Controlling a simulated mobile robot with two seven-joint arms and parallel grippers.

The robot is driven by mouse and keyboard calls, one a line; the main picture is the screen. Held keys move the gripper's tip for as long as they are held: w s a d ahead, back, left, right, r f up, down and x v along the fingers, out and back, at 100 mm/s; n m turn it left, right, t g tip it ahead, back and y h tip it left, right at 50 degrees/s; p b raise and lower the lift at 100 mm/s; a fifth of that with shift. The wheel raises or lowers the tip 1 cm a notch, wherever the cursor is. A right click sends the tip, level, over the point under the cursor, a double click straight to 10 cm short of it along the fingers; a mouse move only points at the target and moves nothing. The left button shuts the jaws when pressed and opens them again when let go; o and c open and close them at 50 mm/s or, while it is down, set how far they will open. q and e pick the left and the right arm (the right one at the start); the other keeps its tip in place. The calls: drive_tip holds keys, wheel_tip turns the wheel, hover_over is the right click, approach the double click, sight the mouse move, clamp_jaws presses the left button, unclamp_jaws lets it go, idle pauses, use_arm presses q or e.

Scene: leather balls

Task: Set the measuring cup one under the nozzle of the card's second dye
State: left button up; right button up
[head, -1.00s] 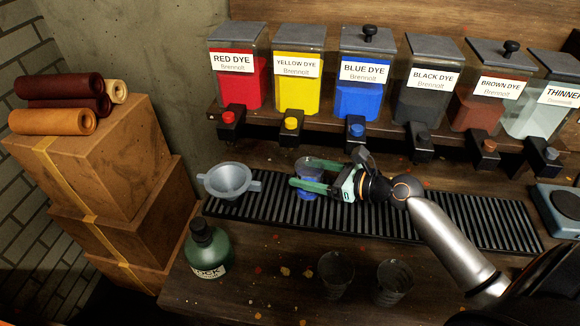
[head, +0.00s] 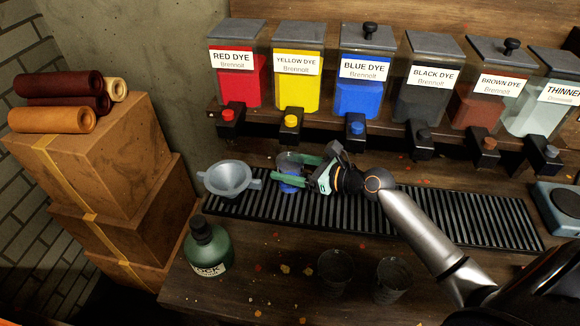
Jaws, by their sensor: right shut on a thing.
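My right gripper (head: 299,175) is shut on a clear measuring cup (head: 288,164) with blue dye in it. The cup is over the left part of the black slatted grate (head: 420,214), below the yellow dye nozzle (head: 291,134). A gripper finger crosses in front of the cup, and I cannot tell whether its base touches the grate. The red nozzle (head: 228,128) is to the left and the blue nozzle (head: 356,141) to the right. My left gripper is not in view. No card is readable here.
Two clear cups (head: 335,270) and (head: 393,280) stand on the table in front. A green bottle (head: 207,247) stands at the front left. A scale-like blue device (head: 558,208) is at the right.

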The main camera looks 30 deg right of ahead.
drive_tip(key=o, duration=1.5)
drive_tip(key=shift+f, duration=0.1)
drive_tip(key=shift+r, duration=0.2)
drive_tip(key=v, duration=1.2)
